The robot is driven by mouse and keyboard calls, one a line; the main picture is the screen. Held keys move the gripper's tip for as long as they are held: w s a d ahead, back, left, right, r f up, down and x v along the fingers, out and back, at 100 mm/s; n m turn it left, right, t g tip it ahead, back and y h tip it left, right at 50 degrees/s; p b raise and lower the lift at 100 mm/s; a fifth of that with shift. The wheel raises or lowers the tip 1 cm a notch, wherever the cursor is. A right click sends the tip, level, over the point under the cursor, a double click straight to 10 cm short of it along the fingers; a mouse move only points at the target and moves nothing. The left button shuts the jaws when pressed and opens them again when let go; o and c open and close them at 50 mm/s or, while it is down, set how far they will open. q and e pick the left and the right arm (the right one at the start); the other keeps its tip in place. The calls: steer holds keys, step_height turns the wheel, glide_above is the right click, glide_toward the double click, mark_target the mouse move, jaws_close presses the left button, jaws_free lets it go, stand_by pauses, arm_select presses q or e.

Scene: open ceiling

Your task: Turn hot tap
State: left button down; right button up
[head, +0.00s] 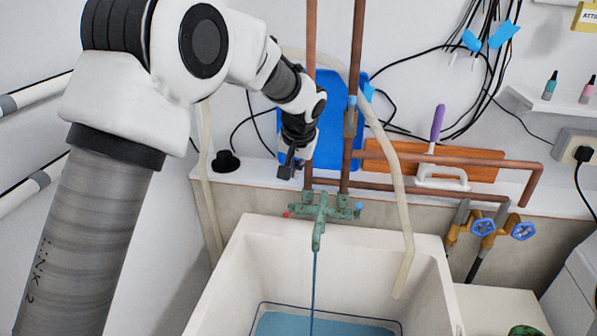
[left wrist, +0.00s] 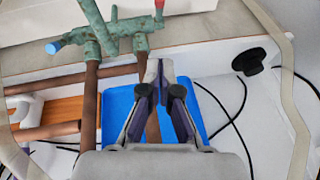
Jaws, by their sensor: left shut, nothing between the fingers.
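The green, worn tap (head: 318,212) stands at the back of the sink, with a thin stream of water falling from its spout. Its red hot handle (head: 286,214) is on the left and its blue handle (head: 359,207) on the right. In the left wrist view the tap (left wrist: 98,30) is upside down, with the red handle (left wrist: 159,6) at the top edge. My left gripper (head: 288,170) is shut and empty, pointing down above the red handle and apart from it. Its fingers also show in the left wrist view (left wrist: 168,76). My right gripper is not in view.
The white sink (head: 235,270) holds blue water. Copper pipes (head: 357,60) rise behind the tap, beside a blue board (head: 334,140). A pale hose (head: 404,215) hangs at the right. Blue valves (head: 484,226) sit farther right. A black knob-like object (head: 226,161) is on the ledge.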

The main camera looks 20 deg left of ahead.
arm_select(q)
steer(key=p, duration=0.2)
glide_above(289, 209)
steer(key=d, duration=0.1)
step_height(289, 209, down, 8)
steer(key=s+f, duration=0.1)
steer(key=f, duration=0.2)
steer(key=shift+s, duration=0.35)
steer(key=shift+w+f, duration=0.2)
steer(key=shift+w, duration=0.05)
steer(key=shift+s, duration=0.1)
